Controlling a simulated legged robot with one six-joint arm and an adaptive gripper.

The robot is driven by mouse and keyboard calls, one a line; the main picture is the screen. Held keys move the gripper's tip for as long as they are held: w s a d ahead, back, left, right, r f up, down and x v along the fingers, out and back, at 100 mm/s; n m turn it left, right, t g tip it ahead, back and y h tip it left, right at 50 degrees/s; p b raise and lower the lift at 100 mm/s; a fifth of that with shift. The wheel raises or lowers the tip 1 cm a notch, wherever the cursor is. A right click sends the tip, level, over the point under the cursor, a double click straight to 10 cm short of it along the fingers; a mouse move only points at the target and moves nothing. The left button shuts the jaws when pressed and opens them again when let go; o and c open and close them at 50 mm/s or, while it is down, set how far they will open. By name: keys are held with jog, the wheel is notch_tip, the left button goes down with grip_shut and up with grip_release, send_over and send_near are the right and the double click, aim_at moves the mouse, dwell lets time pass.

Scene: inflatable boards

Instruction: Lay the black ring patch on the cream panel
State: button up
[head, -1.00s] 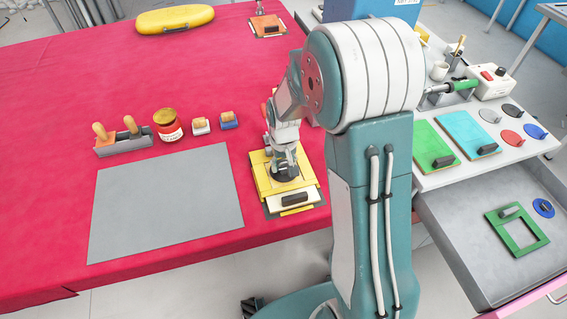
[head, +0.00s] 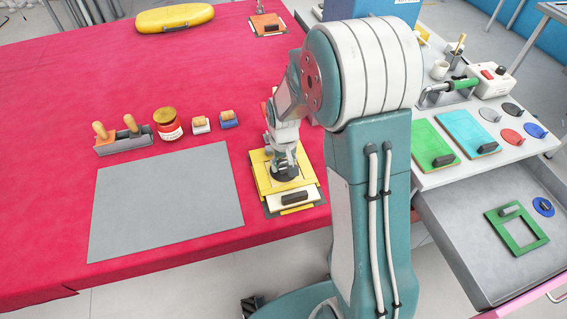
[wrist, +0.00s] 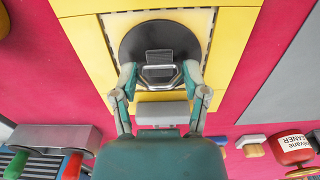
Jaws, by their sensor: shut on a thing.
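The black ring patch (wrist: 158,45) shows as a dark disc with a raised grip in the wrist view. My gripper (wrist: 160,74) is shut on that grip, one finger on either side. The patch is over the cream panel (wrist: 203,22), which shows as a pale margin inside a yellow frame (wrist: 232,40). I cannot tell whether its underside touches the panel all round. In the head view my gripper (head: 285,165) and the dark patch (head: 284,174) are over the yellow frame (head: 262,175); my arm partly hides them.
A cream block with a black handle (head: 295,197) lies at the frame's near end. A grey mat (head: 165,205) lies left, with a jar (head: 168,125) and stamps behind. At right, a shelf holds coloured boards and discs above an open drawer (head: 465,240) with a green frame (head: 517,230).

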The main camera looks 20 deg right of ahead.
jog(key=shift+f, duration=0.15)
dwell(0.3)
jog(key=o, duration=1.2)
jog(key=shift+r, duration=3)
jog(key=shift+r, duration=0.1)
jog(key=s+r+t, duration=0.5)
jog(key=s+r, duration=1.3)
jog(key=s, duration=0.2)
jog(key=shift+s+t, duration=0.3)
jog(key=shift+s, duration=0.1)
